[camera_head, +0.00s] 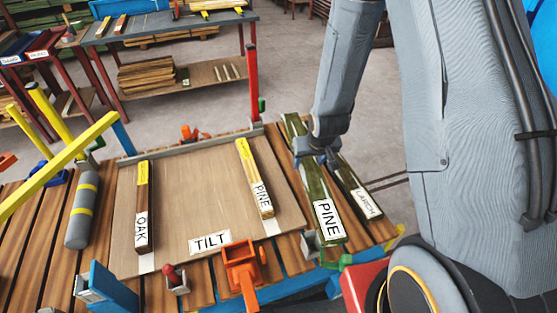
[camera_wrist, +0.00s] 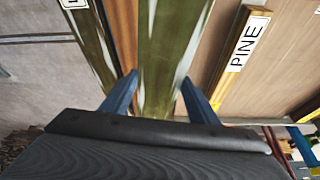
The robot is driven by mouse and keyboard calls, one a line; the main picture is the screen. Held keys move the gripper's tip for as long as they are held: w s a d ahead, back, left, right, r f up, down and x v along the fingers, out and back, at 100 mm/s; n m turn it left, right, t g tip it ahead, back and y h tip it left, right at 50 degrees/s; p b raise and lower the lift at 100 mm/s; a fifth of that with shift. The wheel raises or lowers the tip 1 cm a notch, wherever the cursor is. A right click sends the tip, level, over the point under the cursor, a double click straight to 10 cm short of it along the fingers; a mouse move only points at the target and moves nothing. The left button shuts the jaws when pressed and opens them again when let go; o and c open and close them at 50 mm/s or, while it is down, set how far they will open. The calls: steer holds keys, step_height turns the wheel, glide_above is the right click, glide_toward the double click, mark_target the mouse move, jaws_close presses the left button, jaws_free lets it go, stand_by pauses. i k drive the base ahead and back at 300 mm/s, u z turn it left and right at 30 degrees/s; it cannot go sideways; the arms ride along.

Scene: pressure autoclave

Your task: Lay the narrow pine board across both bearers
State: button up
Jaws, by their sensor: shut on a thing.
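The green pine board (camera_head: 318,190), with a white PINE label at its near end, lies lengthwise at the right of the bench. My gripper (camera_head: 322,160) is around its middle. In the wrist view, the blue fingers (camera_wrist: 160,78) are shut on both sides of the green board (camera_wrist: 172,40). I cannot tell whether it is lifted. Two yellow-ended bars, perhaps the bearers, lie apart on the plywood panel: one marked OAK (camera_head: 143,205) at left and one marked PINE (camera_head: 254,175) at right. The PINE bar also shows in the wrist view (camera_wrist: 240,55).
A green LARCH board (camera_head: 352,185) lies close beside the pine board on its right. The plywood panel marked TILT (camera_head: 195,190) is bare between the bars. An orange clamp (camera_head: 243,268) is at its front edge, a red post (camera_head: 252,85) at the back and a grey cylinder (camera_head: 82,212) at left.

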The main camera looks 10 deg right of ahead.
mark_target(200, 195)
steer(key=u, duration=0.35)
steer(key=k, duration=0.1)
steer(key=u, duration=0.4)
